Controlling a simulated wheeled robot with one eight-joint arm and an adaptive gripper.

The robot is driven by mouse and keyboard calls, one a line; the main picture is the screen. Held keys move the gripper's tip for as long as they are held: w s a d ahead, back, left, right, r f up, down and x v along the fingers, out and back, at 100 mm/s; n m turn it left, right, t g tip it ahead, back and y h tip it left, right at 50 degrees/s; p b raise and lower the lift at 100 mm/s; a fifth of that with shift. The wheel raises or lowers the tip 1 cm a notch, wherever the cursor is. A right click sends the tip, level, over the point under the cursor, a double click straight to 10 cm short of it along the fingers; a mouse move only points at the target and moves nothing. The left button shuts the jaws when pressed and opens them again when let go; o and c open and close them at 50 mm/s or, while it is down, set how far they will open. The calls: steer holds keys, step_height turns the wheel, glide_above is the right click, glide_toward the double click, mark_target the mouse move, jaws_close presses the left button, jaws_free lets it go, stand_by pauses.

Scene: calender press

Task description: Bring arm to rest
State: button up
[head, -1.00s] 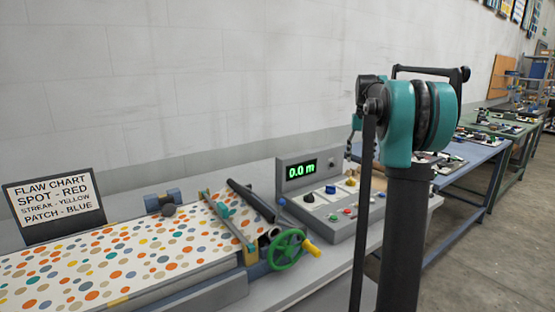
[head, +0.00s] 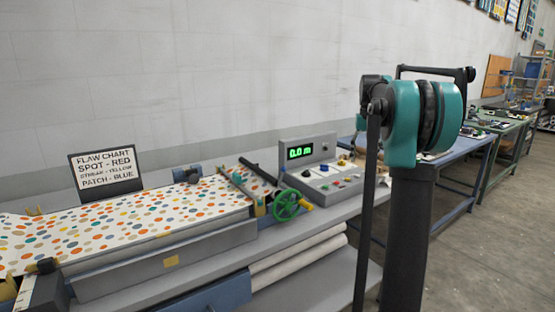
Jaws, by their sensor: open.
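My own arm stands at the right of the head view, a dark upright column with a teal and black joint at its top. The arm is folded, with a dark bar across the top and a thin dark link beside the column. My gripper cannot be made out; it is hidden behind the arm or outside the picture. No held object shows.
A bench on the left carries a dotted sheet (head: 130,222), a flaw chart sign (head: 104,169), a green handwheel (head: 285,206) and a control box (head: 320,170) reading 0.0 m. White rolls (head: 300,260) lie below. Blue and green tables continue right; grey floor (head: 480,265) is open.

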steer(key=s+a+f+t, duration=0.1)
steer(key=s+a+f, duration=0.3)
steer(key=s+f, duration=0.5)
steer(key=s+a+f+n+t, duration=0.1)
steer(key=s+a+f, duration=0.3)
steer(key=s+f, duration=0.6)
steer(key=s+a+f+n+t, duration=0.1)
steer(key=s+a+f, duration=0.3)
steer(key=s+f, duration=0.5)
steer(key=s+t, duration=0.1)
steer(key=s, duration=0.7)
steer(key=shift+a+f, duration=0.4)
steer(key=shift+r, duration=0.1)
